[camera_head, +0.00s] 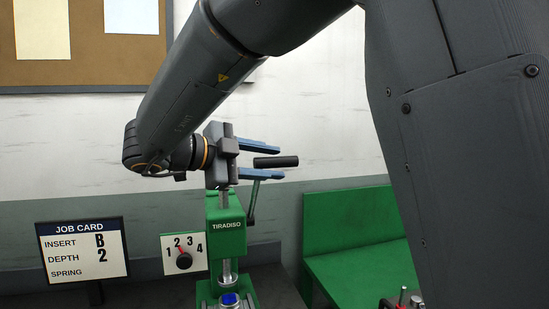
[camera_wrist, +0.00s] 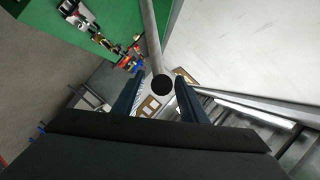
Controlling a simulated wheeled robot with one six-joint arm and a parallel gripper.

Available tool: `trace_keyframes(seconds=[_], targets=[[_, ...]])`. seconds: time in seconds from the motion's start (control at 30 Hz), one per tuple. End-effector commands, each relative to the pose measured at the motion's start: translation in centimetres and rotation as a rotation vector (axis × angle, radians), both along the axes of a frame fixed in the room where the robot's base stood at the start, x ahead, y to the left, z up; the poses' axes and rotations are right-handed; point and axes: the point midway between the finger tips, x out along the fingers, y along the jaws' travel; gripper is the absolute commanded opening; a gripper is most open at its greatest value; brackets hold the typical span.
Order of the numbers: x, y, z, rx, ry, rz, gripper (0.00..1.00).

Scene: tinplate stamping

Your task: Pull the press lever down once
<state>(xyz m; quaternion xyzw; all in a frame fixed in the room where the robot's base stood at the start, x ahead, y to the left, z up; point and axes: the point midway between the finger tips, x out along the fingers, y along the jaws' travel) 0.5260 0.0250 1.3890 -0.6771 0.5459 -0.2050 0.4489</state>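The green press (camera_head: 228,240), marked TIRADISO, stands in the middle of the head view. Its lever is a grey rod rising on the press's right side to a black handle (camera_head: 289,161). My gripper (camera_head: 280,162) has two blue fingers, spread apart, pointing right above the press. The handle appears between the fingers in the head view. In the wrist view, the handle's round black end (camera_wrist: 162,85) shows between the fingertips, with gaps visible on both sides. The grey lever rod (camera_wrist: 150,35) runs up from it. The fingers are not closed on it.
A job card (camera_head: 82,249) reads insert B, depth 2, with spring blank. A blue piece (camera_head: 229,298) sits low in the press. A green bin (camera_head: 350,240) stands to the right.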

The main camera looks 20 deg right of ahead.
Motion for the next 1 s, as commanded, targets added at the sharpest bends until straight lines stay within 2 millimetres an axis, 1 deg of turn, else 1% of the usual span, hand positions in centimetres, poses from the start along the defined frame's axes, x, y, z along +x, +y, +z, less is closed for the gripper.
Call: trace_keyframes(seconds=[0.03,0.17,0.43,0.57,0.6,0.67,1.0], targets=[[0.09,-0.57,0.01,-0.001,0.001,-0.003,0.39],[0.37,-1.23,-0.22,0.000,0.000,-0.002,0.39],[0.44,-1.33,-0.33,0.000,0.000,-0.001,0.39],[0.43,-1.32,-0.32,0.000,0.000,-0.001,0.17],[0.43,-1.32,-0.32,0.000,0.000,-0.001,0.10],[0.43,-1.31,-0.32,0.000,0.000,-0.001,0.00],[0.61,-1.46,-0.63,0.000,-0.013,-0.005,0.00]])
